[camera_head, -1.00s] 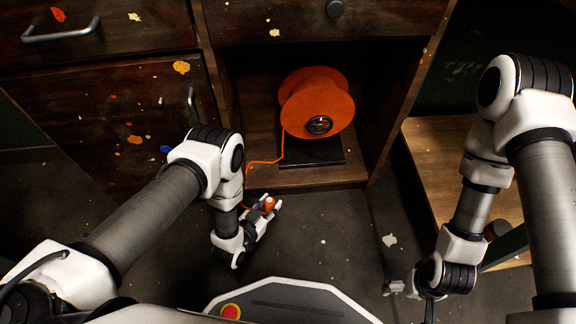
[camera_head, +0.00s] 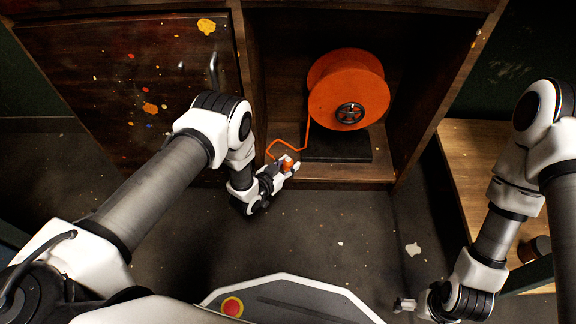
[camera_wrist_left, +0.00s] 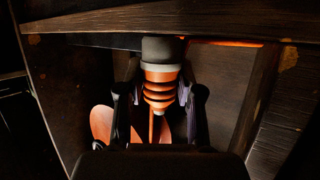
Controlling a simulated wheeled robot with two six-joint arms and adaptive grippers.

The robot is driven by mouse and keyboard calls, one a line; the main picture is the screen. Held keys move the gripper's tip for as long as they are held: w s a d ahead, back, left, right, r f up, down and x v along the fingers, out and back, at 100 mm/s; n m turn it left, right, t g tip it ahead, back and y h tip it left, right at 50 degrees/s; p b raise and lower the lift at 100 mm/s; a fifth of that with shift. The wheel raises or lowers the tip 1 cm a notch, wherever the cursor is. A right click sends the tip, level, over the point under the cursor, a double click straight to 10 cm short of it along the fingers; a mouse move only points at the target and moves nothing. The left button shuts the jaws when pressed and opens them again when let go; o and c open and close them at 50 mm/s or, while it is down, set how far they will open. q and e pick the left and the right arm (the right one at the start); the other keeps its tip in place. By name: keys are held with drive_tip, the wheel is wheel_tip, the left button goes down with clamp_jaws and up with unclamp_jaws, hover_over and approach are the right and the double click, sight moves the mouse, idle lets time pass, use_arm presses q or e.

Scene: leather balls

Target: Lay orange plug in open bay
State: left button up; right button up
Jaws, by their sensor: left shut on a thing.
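The orange plug (camera_head: 287,163) is in the jaws of my left gripper (camera_head: 288,166), at the front left edge of the open bay. In the left wrist view the plug (camera_wrist_left: 160,90) shows ribbed orange with a dark grey end, between the two fingers. An orange cord (camera_head: 302,145) runs from the plug to the orange reel (camera_head: 346,88). The open bay (camera_head: 405,110) is a dark wooden compartment holding the reel on a black base (camera_head: 340,148). My right gripper (camera_head: 405,304) is low at the right, away from the bay; its jaws are too small to read.
A paint-spattered cabinet door (camera_head: 120,90) with a metal handle (camera_head: 213,70) is left of the bay. A wooden surface (camera_head: 480,150) stands at the right, with a dark round object (camera_head: 535,248) on it. The floor (camera_head: 340,225) before the bay is clear.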

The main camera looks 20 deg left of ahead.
use_arm(q)
drive_tip(key=o, duration=1.1)
drive_tip(key=shift+f, duration=0.15)
drive_tip(key=shift+r, duration=0.3)
drive_tip(key=s+a+r+n+g+y+p, duration=0.1)
drive_tip(key=s+a+r+g+p, duration=0.1)
drive_tip(key=s, duration=0.9)
drive_tip(key=s+a+r+n+g+y+p, duration=0.2)
drive_tip(key=s+a+r+g, duration=0.2)
drive_tip(key=s, duration=0.8)
drive_tip(key=s+a+r+n+g+y+p, duration=0.1)
drive_tip(key=s+a+r+g+y+p, duration=0.1)
drive_tip(key=s+a+r+g, duration=0.2)
drive_tip(key=shift+s+r+n+g, duration=0.2)
drive_tip(key=shift+s+g, duration=0.55)
drive_tip(key=shift+s, duration=1.4)
drive_tip(key=shift+s+r+n+g, duration=0.15)
drive_tip(key=shift+s+g, duration=0.6)
drive_tip(key=shift+s, duration=1.35)
